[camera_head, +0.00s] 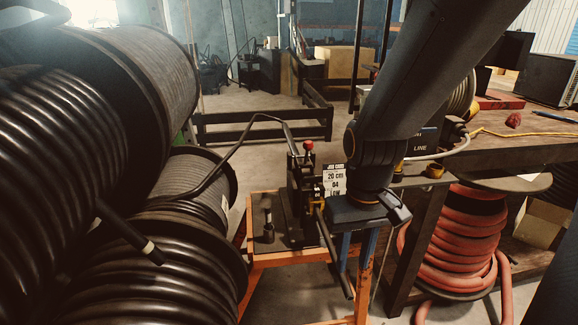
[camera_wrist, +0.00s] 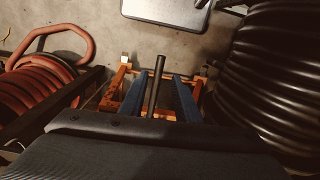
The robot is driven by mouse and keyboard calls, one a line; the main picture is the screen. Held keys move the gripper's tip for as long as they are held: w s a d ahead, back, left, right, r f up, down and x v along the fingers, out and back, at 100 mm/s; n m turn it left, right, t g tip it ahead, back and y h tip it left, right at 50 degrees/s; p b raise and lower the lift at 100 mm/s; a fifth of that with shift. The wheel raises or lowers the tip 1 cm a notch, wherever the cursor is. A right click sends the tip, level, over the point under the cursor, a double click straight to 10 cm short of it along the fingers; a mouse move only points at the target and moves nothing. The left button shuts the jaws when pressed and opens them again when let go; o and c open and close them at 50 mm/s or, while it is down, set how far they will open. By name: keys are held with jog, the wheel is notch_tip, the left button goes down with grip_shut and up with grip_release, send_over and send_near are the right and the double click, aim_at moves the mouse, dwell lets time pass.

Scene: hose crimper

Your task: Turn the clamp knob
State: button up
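The hose crimper (camera_head: 297,200) is a dark machine on an orange stand (camera_head: 290,254), left of my gripper. A round red knob (camera_head: 308,145) tops it. I cannot tell whether this is the clamp knob. A dark rod (camera_head: 335,258) slopes down from the crimper's front. My gripper (camera_head: 354,264) points down beside the crimper, and its two blue fingers are apart. In the wrist view my gripper (camera_wrist: 158,77) frames a dark rod (camera_wrist: 155,85) between its fingers, with gaps on both sides. No contact shows. My wrist hides the crimper's right side.
Large spools of black hose (camera_head: 150,85) crowd the left. A cut hose end (camera_head: 148,248) sticks out there. A job card (camera_head: 335,180) stands behind the crimper. A workbench (camera_head: 510,140) and a red hose coil (camera_head: 455,245) are at right. Open floor lies behind.

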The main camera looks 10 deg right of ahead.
jog(key=w+r+n+p, duration=0.3)
jog(key=w+n, duration=0.1)
jog(key=w, duration=0.4)
jog(key=w+r+n+p, duration=0.2)
jog(key=w+r+n, duration=0.1)
jog(key=w, duration=0.6)
jog(key=r+n+p, duration=0.1)
jog(key=n+p, duration=0.5)
jog(key=n, duration=0.3)
send_over(313, 182)
jog(key=shift+w+n, duration=0.3)
jog(key=shift+n, duration=0.4)
jog(key=shift+d+f+p, duration=0.1)
jog(key=shift+f+p, duration=0.05)
jog(key=shift+p, duration=0.2)
notch_tip(313, 182, down, 7)
jog(key=shift+w+f+p, duration=0.1)
jog(key=shift+f+p, duration=0.05)
jog(key=shift+p, duration=1.05)
jog(key=shift+c, duration=0.5)
grip_shut()
